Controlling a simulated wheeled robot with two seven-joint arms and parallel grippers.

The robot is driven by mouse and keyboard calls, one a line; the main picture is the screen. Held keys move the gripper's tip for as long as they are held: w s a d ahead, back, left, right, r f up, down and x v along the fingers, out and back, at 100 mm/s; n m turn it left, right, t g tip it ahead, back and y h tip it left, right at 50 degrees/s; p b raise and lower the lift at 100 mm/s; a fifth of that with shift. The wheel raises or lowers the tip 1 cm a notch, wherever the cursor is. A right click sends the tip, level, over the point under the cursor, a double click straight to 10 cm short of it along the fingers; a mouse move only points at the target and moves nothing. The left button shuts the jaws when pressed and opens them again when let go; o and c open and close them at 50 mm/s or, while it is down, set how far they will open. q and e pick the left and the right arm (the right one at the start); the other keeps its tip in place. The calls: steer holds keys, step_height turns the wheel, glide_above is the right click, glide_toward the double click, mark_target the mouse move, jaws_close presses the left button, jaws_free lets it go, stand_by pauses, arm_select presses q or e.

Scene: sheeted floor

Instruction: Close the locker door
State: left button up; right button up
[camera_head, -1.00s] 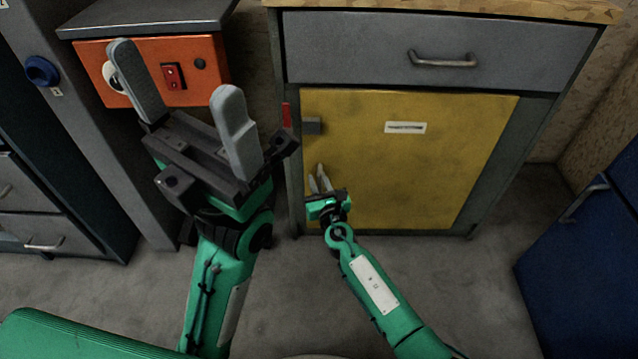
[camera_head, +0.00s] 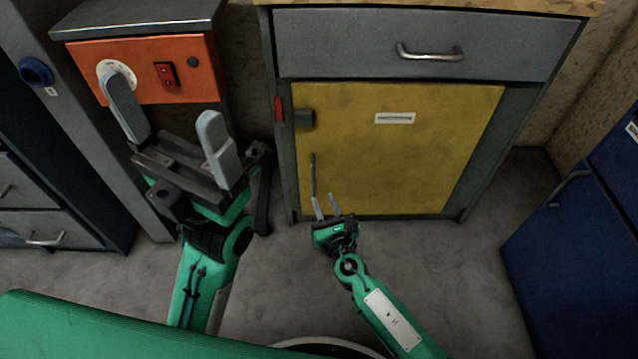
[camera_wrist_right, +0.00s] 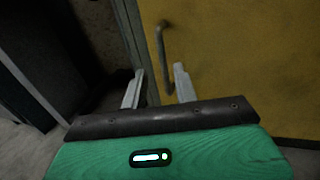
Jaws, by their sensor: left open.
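The yellow locker door (camera_head: 395,150) looks flush with its grey frame; a small gap would be hard to see. Its vertical metal handle (camera_head: 313,175) is near the door's left edge and also shows in the right wrist view (camera_wrist_right: 164,55). My right gripper (camera_head: 326,206) is open and empty, low before the door, just below the handle. In the right wrist view its two fingers (camera_wrist_right: 158,88) are apart, near the door's left edge. My left gripper (camera_head: 166,100) is open and empty, raised in front of the orange box, left of the locker.
A grey drawer (camera_head: 400,45) sits above the door. A dark latch block (camera_head: 304,118) and red tab (camera_head: 279,109) are at the door's upper left. The orange control box (camera_head: 190,65) is at left, a blue cabinet (camera_head: 575,230) at right. Floor (camera_head: 450,270) before the locker is clear.

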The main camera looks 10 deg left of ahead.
steer(key=shift+v, duration=1.15)
